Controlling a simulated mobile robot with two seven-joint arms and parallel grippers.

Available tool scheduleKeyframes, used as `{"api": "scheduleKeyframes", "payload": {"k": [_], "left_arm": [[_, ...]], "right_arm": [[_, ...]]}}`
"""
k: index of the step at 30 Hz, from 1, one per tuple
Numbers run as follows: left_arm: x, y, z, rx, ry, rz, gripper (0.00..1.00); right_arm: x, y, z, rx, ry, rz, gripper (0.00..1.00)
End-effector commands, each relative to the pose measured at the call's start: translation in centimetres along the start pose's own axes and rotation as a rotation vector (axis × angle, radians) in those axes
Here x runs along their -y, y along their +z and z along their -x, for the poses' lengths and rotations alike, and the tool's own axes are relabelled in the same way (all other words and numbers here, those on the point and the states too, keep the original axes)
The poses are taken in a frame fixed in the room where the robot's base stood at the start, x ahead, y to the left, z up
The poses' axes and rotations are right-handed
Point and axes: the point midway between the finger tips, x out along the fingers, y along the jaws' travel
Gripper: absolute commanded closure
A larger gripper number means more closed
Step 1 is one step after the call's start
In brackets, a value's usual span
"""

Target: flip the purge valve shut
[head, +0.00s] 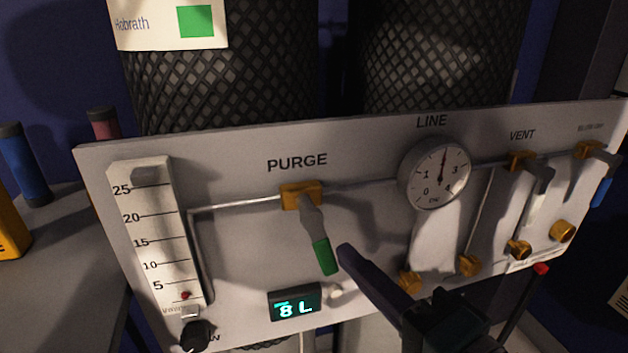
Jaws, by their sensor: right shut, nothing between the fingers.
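The purge valve (302,196) is a brass body on the white panel, under the label PURGE. Its lever (321,253) has a grey shank and a green grip, and hangs down and slightly right, across the pipe line. My right gripper (345,250) comes in from the lower right, shut and empty. Its dark fingertips are just right of the green grip; a small gap seems to show, but contact is hard to judge. My left gripper is not in view.
On the panel (240,240) are a flow scale (148,235), a black knob (197,336), a display (295,302) reading 8 L, a LINE gauge (434,173) and a VENT valve (523,162). Mesh-covered cylinders (220,90) stand behind.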

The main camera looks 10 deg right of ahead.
Motion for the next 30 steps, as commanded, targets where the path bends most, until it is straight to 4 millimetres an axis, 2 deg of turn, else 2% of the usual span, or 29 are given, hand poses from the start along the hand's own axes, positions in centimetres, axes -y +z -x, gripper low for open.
{"api": "scheduleKeyframes", "payload": {"k": [3, 12, 30], "left_arm": [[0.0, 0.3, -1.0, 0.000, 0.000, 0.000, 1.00], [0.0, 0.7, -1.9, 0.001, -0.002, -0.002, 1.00], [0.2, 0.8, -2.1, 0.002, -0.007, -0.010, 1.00]], "right_arm": [[-0.6, 0.5, -0.1, 0.002, -0.019, -0.074, 1.00], [-0.6, 1.2, -0.3, 0.002, -0.048, -0.191, 1.00], [-0.4, 1.3, -0.3, 0.001, -0.056, -0.219, 1.00]]}}
